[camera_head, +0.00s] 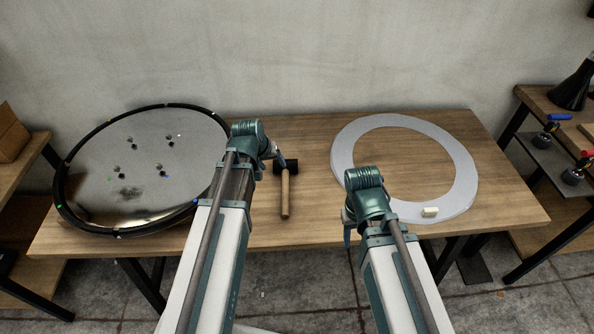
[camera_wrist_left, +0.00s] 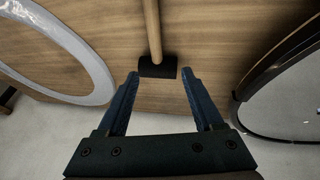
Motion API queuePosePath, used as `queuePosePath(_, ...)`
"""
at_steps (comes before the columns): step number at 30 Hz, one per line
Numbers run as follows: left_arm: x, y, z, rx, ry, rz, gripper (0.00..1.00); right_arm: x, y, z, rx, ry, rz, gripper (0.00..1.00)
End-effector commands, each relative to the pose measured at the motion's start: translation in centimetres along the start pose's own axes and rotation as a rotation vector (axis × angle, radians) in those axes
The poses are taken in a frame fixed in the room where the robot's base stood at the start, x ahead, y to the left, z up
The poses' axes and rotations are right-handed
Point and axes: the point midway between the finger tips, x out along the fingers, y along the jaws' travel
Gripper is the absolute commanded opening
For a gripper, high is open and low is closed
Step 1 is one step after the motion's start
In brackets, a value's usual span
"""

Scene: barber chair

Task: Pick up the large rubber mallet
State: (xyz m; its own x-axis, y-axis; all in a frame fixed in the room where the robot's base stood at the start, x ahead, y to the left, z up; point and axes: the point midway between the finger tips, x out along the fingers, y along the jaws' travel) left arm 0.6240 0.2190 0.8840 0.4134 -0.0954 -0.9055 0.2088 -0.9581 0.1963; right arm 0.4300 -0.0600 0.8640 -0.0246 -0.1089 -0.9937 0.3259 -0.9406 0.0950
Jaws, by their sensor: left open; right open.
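The large rubber mallet (camera_head: 285,189) lies on the wooden table, between the round mirror-like disc and the white ring. Its black head points toward the wall and its wooden handle toward me. In the left wrist view the mallet's black head (camera_wrist_left: 158,67) shows just beyond the fingertips, with the handle running up out of the picture. My left gripper (camera_head: 279,160) is beside the mallet head in the head view. In the left wrist view it (camera_wrist_left: 160,76) is open and empty. My right gripper (camera_head: 347,232) is near the table's front edge, left of the ring's lower part; its fingers are mostly hidden.
The wooden table (camera_head: 318,230) has bare room around the mallet. A black-rimmed round disc (camera_head: 130,180) lies on the left, overhanging the front edge. A white ring (camera_head: 460,165) lies on the right, with a small cream block (camera_head: 430,212) on it. Shelves flank both sides.

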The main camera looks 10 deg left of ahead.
Motion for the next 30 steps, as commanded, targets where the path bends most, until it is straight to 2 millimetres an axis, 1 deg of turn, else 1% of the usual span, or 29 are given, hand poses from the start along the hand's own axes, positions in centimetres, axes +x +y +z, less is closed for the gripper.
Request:
queuePosePath(4,0.3,0.0,0.1,0.001,0.0,0.0,0.68,0.3,0.0,0.0,0.0,0.0,0.0,0.52)
queuePosePath(8,1.4,0.0,0.1,0.002,-0.001,0.0,0.68,1.3,-0.1,-0.1,0.0,0.0,0.0,0.52)
queuePosePath(11,2.7,0.0,0.2,0.002,-0.001,-0.001,0.68,2.5,-0.2,-0.1,0.0,0.0,0.0,0.52)
queuePosePath(18,6.6,0.0,0.2,0.003,-0.002,0.0,0.68,6.0,-0.6,-0.4,0.0,0.0,0.0,0.52)
queuePosePath(22,8.3,0.1,0.2,0.003,-0.002,0.0,0.68,7.5,-0.7,-0.4,-0.001,0.0,0.0,0.52)
queuePosePath(25,8.8,0.1,0.2,0.003,-0.002,0.0,0.68,7.9,-0.8,-0.5,-0.001,0.0,0.0,0.52)
queuePosePath(30,8.7,0.2,0.1,0.002,-0.002,-0.001,0.68,7.8,-0.8,-0.5,-0.001,0.0,0.0,0.52)
